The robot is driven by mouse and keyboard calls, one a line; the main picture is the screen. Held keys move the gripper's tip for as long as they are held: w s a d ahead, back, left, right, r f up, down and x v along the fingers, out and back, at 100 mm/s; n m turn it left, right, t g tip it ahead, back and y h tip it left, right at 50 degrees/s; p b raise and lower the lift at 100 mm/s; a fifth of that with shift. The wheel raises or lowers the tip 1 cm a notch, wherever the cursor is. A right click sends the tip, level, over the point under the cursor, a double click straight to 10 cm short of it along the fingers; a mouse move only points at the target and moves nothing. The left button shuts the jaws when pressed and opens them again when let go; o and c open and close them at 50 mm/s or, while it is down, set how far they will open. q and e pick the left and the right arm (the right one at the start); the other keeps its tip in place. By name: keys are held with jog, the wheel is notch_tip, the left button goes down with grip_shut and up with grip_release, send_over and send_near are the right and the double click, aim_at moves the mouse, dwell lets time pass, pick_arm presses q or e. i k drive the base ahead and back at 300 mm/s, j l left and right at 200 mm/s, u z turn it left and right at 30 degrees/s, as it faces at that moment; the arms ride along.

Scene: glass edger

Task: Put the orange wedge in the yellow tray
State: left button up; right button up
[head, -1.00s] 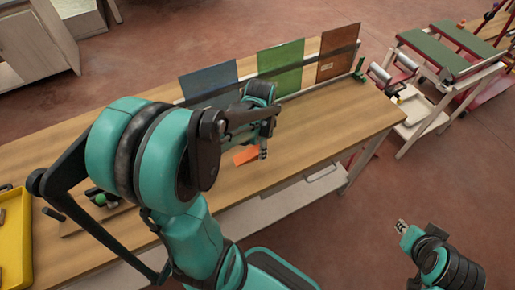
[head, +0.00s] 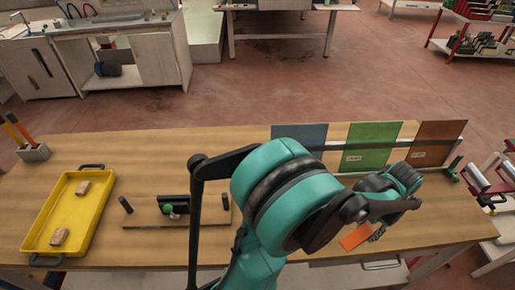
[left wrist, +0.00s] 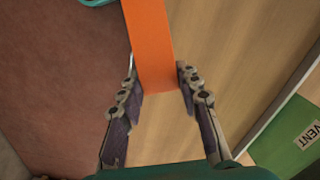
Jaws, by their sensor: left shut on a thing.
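The orange wedge (head: 355,237) is held by my left gripper (head: 376,234) over the right part of the workbench, near its front edge. In the left wrist view the wedge (left wrist: 150,45) sits between the two fingertips of the left gripper (left wrist: 157,82), which touch its sides. The yellow tray (head: 75,217) lies at the left end of the bench, far from the gripper. It holds two small brownish blocks, with bare floor between them. My right gripper is out of view.
Between tray and arm stands a wooden board (head: 150,216) with black posts and a green knob. Blue, green (head: 371,146) and brown panels stand in a rack at the back right. A holder with orange-handled tools (head: 33,152) is behind the tray. The bench's back middle is clear.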

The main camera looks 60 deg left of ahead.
aim_at(72, 220)
jog(key=k+j, duration=0.5)
jog(key=k, duration=0.15)
jog(key=k+j, duration=0.5)
jog(key=k, duration=0.15)
jog(key=k+j, duration=0.5)
jog(key=k, duration=0.15)
jog(key=k+j, duration=0.5)
jog(key=k, duration=0.15)
